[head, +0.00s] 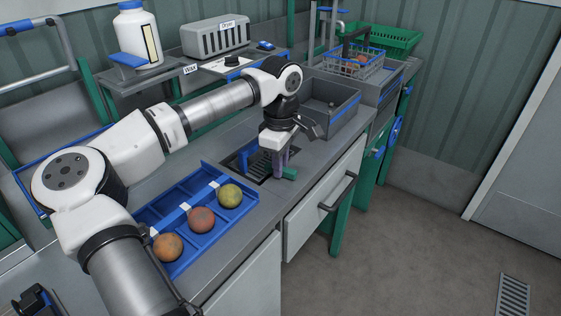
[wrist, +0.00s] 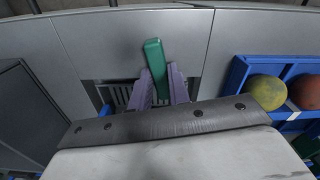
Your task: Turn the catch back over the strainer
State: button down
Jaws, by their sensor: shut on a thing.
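The catch is a green bar (wrist: 155,62); in the head view its end (head: 290,173) sticks out toward the counter's front edge. The strainer is a dark slotted grate (wrist: 118,93) set in the counter, and it also shows in the head view (head: 254,172). My gripper (wrist: 161,88) points down at the strainer's front edge, its purple fingers shut on the catch, one on each side. In the head view my gripper (head: 279,164) covers part of the strainer. The catch's outer end lies past the strainer's edge, over bare counter; its inner end is hidden by my gripper.
A wire basket (head: 372,70) and a green crate (head: 405,40) are farther back. A drawer (head: 318,200) is below the counter's front edge.

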jog(key=shift+m, duration=1.2)
jog(key=c, duration=1.3)
grip_release()
notch_tip(320, 180, up, 14)
jog(key=shift+f, duration=0.1)
